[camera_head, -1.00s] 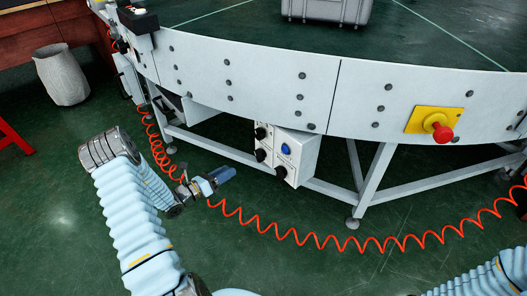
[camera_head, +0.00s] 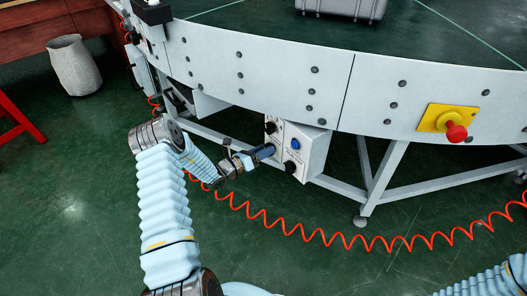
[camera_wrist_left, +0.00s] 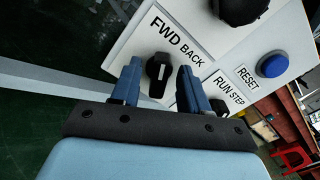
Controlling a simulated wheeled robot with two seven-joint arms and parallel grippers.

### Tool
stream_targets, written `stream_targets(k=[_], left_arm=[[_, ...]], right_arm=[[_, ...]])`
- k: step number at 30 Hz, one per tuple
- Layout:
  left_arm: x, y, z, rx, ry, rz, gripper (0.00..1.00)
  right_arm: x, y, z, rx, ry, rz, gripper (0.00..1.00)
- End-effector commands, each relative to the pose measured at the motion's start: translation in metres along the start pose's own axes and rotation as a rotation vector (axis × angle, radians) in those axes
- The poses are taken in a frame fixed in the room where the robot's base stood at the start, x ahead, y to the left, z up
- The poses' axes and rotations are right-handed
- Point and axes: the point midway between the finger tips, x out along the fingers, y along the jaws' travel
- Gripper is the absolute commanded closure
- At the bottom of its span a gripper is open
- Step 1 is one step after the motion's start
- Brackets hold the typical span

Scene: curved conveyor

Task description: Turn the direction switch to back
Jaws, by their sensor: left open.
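The direction switch (camera_wrist_left: 152,70) is a black knob with a white mark, beside the "FWD BACK" label (camera_wrist_left: 178,43) in the left wrist view. My left gripper (camera_wrist_left: 159,72) is open, with one blue finger on each side of this knob and visible gaps; I cannot tell whether either touches it. In the head view my left gripper (camera_head: 266,152) is at the front of the white control box (camera_head: 313,153) and hides the switch. My right gripper is out of view.
A blue reset button (camera_wrist_left: 272,65), a large black knob (camera_wrist_left: 240,8) and a "RUN STEP" label (camera_wrist_left: 230,91) are close by. The conveyor side (camera_head: 270,77) overhangs the box. A red emergency button (camera_head: 455,132) sits to the right. A coiled orange hose (camera_head: 330,238) hangs below.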

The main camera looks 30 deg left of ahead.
Motion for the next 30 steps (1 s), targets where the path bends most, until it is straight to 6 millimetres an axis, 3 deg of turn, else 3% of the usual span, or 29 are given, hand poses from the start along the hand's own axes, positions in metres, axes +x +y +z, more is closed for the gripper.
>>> stream_targets(k=[1,9,20,30], left_arm=[[0.000,0.000,0.000,0.000,0.000,0.000,0.60],[0.000,0.000,0.000,0.000,0.000,0.000,1.00],[-0.001,0.000,-0.001,0.035,0.001,0.001,1.00],[-0.001,0.001,-0.003,0.251,0.001,0.001,1.00]], right_arm=[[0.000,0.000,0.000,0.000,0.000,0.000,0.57],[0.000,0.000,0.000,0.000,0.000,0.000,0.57],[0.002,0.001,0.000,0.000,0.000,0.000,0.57],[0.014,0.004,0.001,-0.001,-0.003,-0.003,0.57]])
